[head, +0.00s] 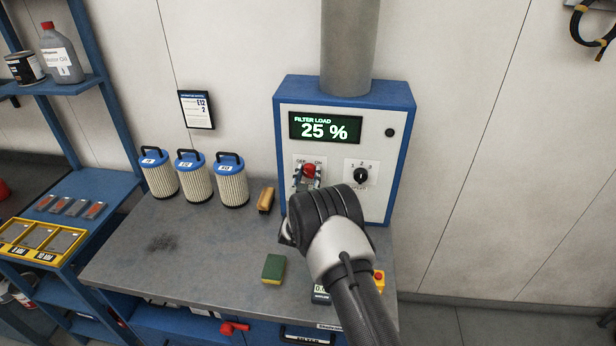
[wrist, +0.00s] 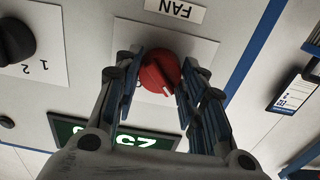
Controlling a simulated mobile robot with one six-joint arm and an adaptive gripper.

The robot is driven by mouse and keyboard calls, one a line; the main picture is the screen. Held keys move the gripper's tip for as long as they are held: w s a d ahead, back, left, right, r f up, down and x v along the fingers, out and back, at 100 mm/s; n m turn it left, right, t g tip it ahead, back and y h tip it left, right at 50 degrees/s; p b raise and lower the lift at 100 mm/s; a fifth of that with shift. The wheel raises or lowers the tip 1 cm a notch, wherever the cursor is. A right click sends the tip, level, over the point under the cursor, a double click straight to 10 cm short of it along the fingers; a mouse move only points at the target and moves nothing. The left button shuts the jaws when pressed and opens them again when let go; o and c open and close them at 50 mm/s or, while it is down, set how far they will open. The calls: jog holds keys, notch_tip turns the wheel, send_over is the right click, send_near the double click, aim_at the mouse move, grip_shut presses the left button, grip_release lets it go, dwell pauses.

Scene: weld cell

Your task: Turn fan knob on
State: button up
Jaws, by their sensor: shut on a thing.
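The red fan knob (head: 309,171) is on the front of the blue and white control box (head: 345,146), between small OFF and ON labels. In the wrist view, which is upside down, the red knob (wrist: 161,73) sits between my fingers, below a FAN label (wrist: 175,10). A white mark on it points toward the bottom of that view; I cannot tell its exact setting against the labels. My gripper (head: 307,182) is shut on the knob, with a finger on either side. My arm hides the lower front of the box.
A black selector knob (head: 360,176) numbered 1 to 3 is close on the right. The display (head: 325,128) reads filter load 25 %. Three filters (head: 193,177), a brush (head: 266,199) and a sponge (head: 274,268) are on the grey bench (head: 200,260). The bench's left front is clear.

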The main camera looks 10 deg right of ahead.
jog(key=shift+c, duration=0.8)
jog(key=shift+b, duration=0.45)
jog(key=shift+f+m+b, duration=0.15)
jog(key=shift+m+b, duration=0.25)
jog(key=shift+b, duration=0.05)
jog(key=m+b, duration=0.5)
jog(key=b, duration=0.4)
jog(key=shift+f+m+b, duration=0.15)
jog(key=shift+m+b, duration=0.15)
jog(key=shift+m, duration=0.1)
jog(key=m+b, duration=0.4)
jog(key=b, duration=0.3)
jog(key=shift+b, duration=0.3)
jog(key=m+b, duration=0.3)
jog(key=shift+b, duration=0.4)
jog(key=shift+r+m+b, duration=0.15)
jog(key=shift+m+b, duration=0.45)
jog(key=shift+m, duration=0.5)
jog(key=shift+r+m+b, duration=0.15)
jog(key=shift+m+b, duration=0.45)
jog(key=shift+m, duration=0.5)
